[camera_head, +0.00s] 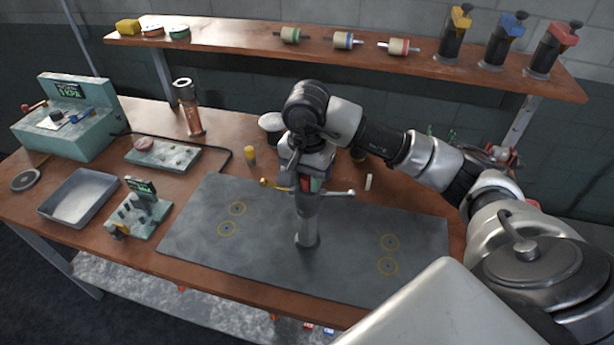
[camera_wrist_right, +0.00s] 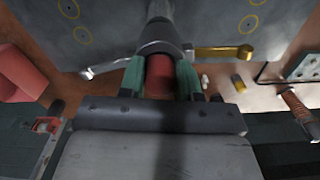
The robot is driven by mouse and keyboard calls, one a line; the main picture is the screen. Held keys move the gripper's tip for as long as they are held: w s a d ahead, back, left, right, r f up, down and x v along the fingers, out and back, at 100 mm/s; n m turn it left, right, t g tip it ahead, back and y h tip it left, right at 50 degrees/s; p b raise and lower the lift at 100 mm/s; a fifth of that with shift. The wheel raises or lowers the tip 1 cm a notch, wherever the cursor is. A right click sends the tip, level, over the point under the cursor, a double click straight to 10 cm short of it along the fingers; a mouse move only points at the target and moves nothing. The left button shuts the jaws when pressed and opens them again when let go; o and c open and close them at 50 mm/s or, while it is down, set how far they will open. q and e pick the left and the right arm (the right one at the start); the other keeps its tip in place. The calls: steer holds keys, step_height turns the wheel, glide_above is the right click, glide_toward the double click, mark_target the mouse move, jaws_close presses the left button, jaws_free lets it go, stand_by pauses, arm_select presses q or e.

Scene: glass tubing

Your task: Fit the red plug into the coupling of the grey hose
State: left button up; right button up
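The grey coupling (camera_head: 307,208) stands upright on a grey post on the dark mat; it also shows in the wrist view (camera_wrist_right: 160,38). A gold lever (camera_head: 275,184) sticks out to its left and a silver lever (camera_head: 338,193) to its right, both spread outward. My right gripper (camera_head: 310,183) is directly above the coupling, pointing down. Its green-tinted fingers (camera_wrist_right: 160,78) are shut on the red plug (camera_wrist_right: 158,74), which lines up with the coupling's mouth. I cannot tell how deep the plug sits; fingers and rim hide its end. My left gripper is not in view.
The dark mat (camera_head: 200,240) is otherwise clear, with several yellow-ringed holes. A small yellow cylinder (camera_head: 250,155) and a white piece (camera_head: 368,182) stand behind it. At left are a tray (camera_head: 79,196), a gauge stand (camera_head: 138,210) and a teal pressure box (camera_head: 66,125).

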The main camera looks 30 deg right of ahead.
steer(key=o, duration=0.4)
steer(key=shift+r+p, duration=0.3)
steer(key=shift+p, duration=0.05)
steer(key=shift+r+b, duration=0.35)
step_height(320, 180, up, 11)
